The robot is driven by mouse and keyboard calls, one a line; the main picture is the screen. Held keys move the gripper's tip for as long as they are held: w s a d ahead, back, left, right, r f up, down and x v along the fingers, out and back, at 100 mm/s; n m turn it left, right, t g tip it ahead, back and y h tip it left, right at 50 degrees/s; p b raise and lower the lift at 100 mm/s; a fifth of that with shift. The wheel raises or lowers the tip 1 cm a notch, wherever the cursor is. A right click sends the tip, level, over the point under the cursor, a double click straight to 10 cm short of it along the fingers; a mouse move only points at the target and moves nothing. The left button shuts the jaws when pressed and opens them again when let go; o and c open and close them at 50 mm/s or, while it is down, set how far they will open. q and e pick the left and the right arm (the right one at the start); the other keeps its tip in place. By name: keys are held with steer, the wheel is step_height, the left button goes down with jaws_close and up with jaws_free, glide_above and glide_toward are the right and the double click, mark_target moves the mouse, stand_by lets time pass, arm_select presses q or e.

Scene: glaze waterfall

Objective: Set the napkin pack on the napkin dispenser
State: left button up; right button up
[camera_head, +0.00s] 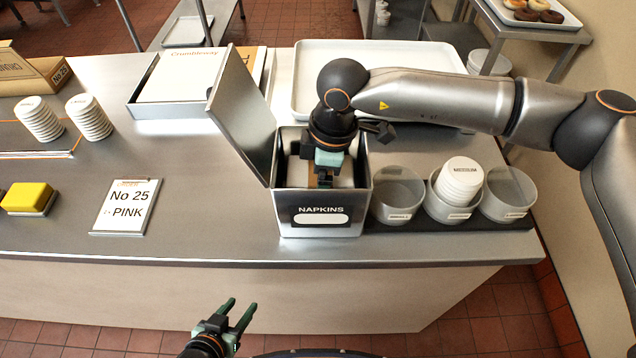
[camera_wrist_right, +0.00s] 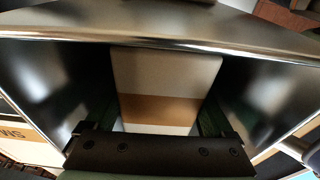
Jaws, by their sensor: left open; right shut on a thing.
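The napkin dispenser (camera_head: 322,228) is a metal box labelled NAPKINS at the counter's front edge. Its lid (camera_head: 240,115) stands open, tilted to the left. My right gripper (camera_head: 325,180) reaches down into the open top. It is shut on the napkin pack (camera_wrist_right: 165,72), a white block with a brown band, seen between the fingers in the right wrist view. The pack is inside the dispenser walls; its underside is hidden, so I cannot tell whether it touches the floor of the box. My left gripper (camera_head: 238,314) is open and empty, low in front of the counter.
Grey bins (camera_head: 397,195), one holding stacked cups (camera_head: 460,180), stand close to the right of the dispenser. An order card (camera_head: 124,207) and a yellow sponge (camera_head: 28,196) lie to the left. A box (camera_head: 180,105) and a white tray (camera_head: 300,72) lie behind.

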steer(key=shift+f, duration=0.5)
steer(key=shift+f, duration=0.2)
steer(key=o, duration=1.4)
steer(key=shift+c, duration=0.2)
steer(key=shift+r, duration=0.1)
steer(key=shift+r, duration=0.1)
steer(key=r, duration=0.4)
steer(key=d+r+b, duration=0.1)
steer(key=r, duration=0.3)
steer(key=r+b, duration=0.1)
steer(key=r, duration=0.3)
steer(key=shift+d, duration=0.4)
